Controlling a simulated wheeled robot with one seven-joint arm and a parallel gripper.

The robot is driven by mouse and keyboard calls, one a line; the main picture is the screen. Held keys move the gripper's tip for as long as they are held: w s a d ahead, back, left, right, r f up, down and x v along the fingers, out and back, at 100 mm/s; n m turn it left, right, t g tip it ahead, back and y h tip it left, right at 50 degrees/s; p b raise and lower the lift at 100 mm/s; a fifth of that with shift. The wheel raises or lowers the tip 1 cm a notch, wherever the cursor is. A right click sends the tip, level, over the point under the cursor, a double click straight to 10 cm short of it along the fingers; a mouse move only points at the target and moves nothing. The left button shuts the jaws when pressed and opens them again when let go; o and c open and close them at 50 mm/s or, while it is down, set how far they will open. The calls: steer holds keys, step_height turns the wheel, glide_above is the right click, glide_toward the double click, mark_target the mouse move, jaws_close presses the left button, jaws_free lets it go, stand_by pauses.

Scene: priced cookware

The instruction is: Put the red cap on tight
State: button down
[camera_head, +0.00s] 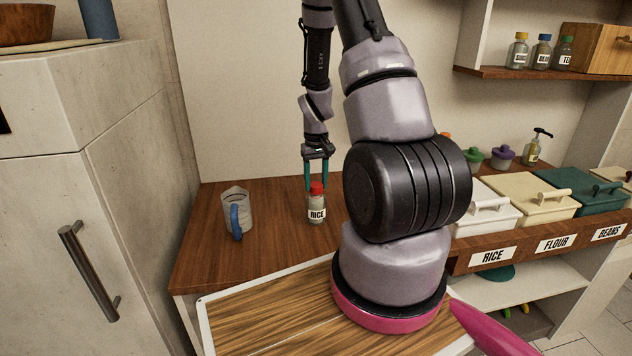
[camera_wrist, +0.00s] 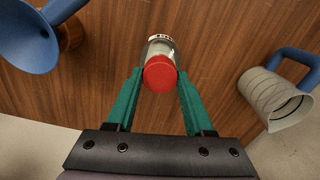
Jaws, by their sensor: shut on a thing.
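The red cap (camera_head: 317,186) sits at the top of a small clear jar (camera_head: 317,203) labelled RICE, which stands upright on the brown counter. My gripper (camera_head: 317,187) points straight down from above, with its green fingers on either side of the cap. In the wrist view the red cap (camera_wrist: 159,74) lies between the fingertips (camera_wrist: 159,78), and the gripper is shut on it. The jar (camera_wrist: 161,46) shows behind the cap. I cannot tell how tightly the cap is seated.
A clear measuring jug (camera_head: 238,207) with a blue handle stands left of the jar; the wrist view shows it at right (camera_wrist: 274,98). A blue funnel (camera_wrist: 28,40) is at the wrist view's upper left. Labelled bins (camera_head: 527,196) stand at right.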

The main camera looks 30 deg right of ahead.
steer(key=m, duration=0.3)
steer(key=shift+c, duration=1)
jaws_free()
steer(key=shift+r, duration=2.45)
